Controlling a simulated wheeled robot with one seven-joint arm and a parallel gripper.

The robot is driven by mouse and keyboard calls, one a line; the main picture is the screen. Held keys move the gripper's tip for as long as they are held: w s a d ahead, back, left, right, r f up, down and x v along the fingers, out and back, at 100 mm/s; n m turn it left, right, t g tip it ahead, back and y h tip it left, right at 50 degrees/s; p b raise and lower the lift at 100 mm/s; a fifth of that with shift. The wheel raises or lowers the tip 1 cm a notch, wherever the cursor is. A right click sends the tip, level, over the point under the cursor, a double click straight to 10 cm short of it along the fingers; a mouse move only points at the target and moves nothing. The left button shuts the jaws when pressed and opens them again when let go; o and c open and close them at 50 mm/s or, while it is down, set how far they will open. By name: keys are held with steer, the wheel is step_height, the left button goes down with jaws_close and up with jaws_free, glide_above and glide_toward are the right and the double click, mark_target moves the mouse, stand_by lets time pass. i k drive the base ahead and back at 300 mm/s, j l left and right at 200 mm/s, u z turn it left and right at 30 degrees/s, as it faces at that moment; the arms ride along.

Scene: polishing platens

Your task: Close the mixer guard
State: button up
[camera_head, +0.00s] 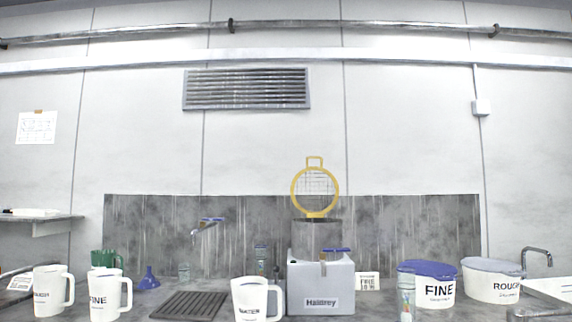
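The mixer is a pale grey box (338,277) with a "Haldrey" label on its front, standing on the worktop right of the middle. A grey cylindrical bowl (317,238) sits on top of it. The mixer guard (315,214), a yellow ring with wire mesh and a small loop handle at its top, stands upright above the bowl's rim. It is raised, with its face toward me. A blue lever (337,250) shows at the front of the bowl. My gripper is not in view.
White mugs (248,297) stand left of the mixer, one close beside it. Lidded "FINE" (434,292) and "ROUGH" (490,285) tubs, a clear bottle (406,296) and a sink (552,287) are at the right. A dark ribbed mat (188,305) lies left. Space above the worktop is clear.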

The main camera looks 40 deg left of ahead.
mark_target(320, 213)
steer(key=k+j+u, duration=0.25)
steer(key=j+u, duration=0.2)
steer(key=j, duration=0.15)
steer(key=k+j+u, duration=0.25)
steer(key=k+j, duration=0.1)
steer(key=j, duration=0.75)
steer(key=k+j+u, duration=0.1)
steer(key=j, duration=0.8)
steer(key=i, duration=0.9)
steer(key=k, duration=1.45)
steer(key=i, duration=1.45)
